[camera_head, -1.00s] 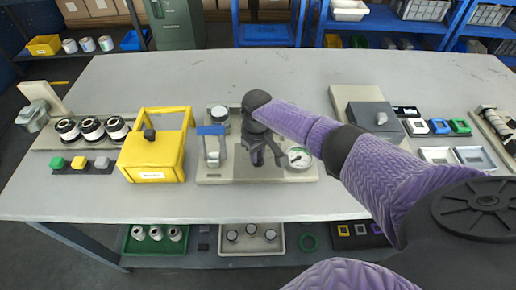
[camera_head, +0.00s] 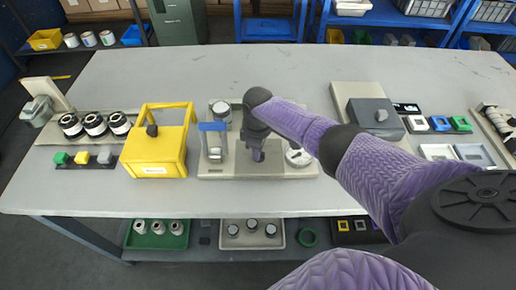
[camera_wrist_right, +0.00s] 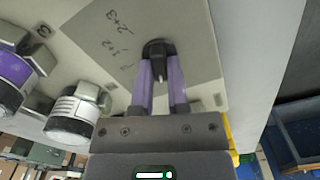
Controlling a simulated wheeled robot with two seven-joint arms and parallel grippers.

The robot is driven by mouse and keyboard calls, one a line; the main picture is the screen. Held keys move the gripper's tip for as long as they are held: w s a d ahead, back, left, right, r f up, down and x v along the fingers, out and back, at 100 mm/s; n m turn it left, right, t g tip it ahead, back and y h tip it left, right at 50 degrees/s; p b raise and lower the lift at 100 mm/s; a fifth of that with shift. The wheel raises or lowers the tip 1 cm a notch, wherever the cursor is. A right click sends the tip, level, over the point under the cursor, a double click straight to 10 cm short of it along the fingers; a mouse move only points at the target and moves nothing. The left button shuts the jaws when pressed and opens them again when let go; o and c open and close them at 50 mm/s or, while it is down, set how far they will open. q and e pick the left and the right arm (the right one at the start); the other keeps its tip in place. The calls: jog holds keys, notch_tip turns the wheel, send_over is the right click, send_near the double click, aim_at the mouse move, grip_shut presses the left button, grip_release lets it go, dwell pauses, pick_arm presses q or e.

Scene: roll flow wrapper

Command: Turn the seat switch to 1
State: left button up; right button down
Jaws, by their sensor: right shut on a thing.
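A black knob (camera_wrist_right: 158,50) with a pale pointer mark stands on a beige plate (camera_wrist_right: 201,62) in the right wrist view. My right gripper (camera_wrist_right: 161,72) has its two purple fingers closed on either side of this knob. In the head view my right gripper (camera_head: 257,155) points down at the beige plate (camera_head: 228,173) in the middle of the table, and the knob is hidden there. Handwritten marks, which look like numbers, show on the plate beside the knob. I cannot read a clear switch position. My left gripper is not in view.
A blue-topped fixture (camera_head: 214,142) and a round silver-topped part (camera_head: 221,110) stand left of my right gripper. A round gauge (camera_head: 299,157) is close on its right. A yellow box (camera_head: 155,160) stands farther left, and a grey box (camera_head: 372,122) farther right.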

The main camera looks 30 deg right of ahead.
jog(key=shift+w+r, duration=0.1)
jog(key=c, duration=0.6)
grip_release()
notch_tip(320, 180, up, 9)
jog(key=p, duration=0.4)
jog(key=shift+r, duration=0.4)
